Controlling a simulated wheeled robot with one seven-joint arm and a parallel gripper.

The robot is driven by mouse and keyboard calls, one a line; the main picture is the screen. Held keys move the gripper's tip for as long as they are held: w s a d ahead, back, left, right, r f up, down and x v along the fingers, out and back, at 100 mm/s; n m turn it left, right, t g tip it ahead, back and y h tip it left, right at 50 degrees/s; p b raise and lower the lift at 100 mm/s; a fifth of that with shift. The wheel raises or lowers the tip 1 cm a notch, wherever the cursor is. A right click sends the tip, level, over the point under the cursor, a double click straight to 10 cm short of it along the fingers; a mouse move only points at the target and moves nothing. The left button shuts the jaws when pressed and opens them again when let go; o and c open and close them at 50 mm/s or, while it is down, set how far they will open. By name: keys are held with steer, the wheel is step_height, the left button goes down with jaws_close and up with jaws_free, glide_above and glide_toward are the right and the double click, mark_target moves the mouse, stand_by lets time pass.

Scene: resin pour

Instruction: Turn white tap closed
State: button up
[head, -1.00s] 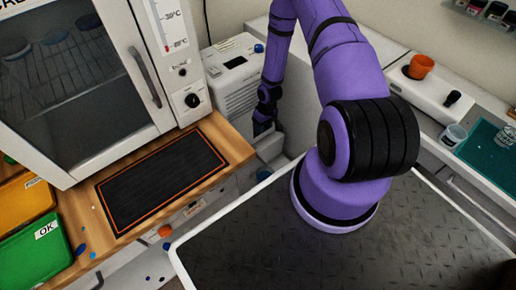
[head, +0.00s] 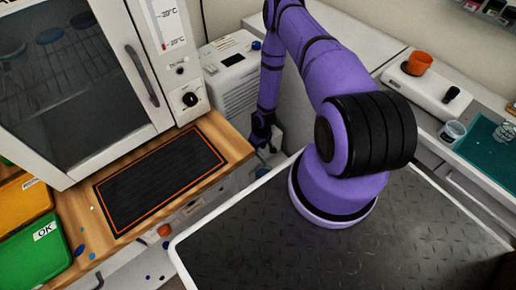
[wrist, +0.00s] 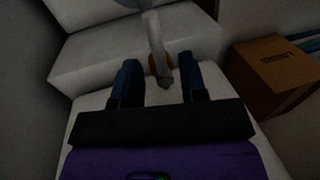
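In the wrist view a pale grey-white bar (wrist: 156,38), which looks like the tap's handle or pipe, runs down from the top and ends between the fingers. A small brownish part shows behind its lower end. My gripper (wrist: 160,80) is open, with one dark blue finger on each side of the bar. I see no clear contact with either finger. In the head view my gripper (head: 262,138) hangs low in the gap between the wooden bench and the dark-topped surface. The tap cannot be made out there.
A cardboard box (wrist: 268,75) stands to the right in the wrist view.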

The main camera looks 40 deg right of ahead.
steer(key=shift+a+f, duration=0.1)
steer(key=shift+f, duration=0.35)
jaws_close()
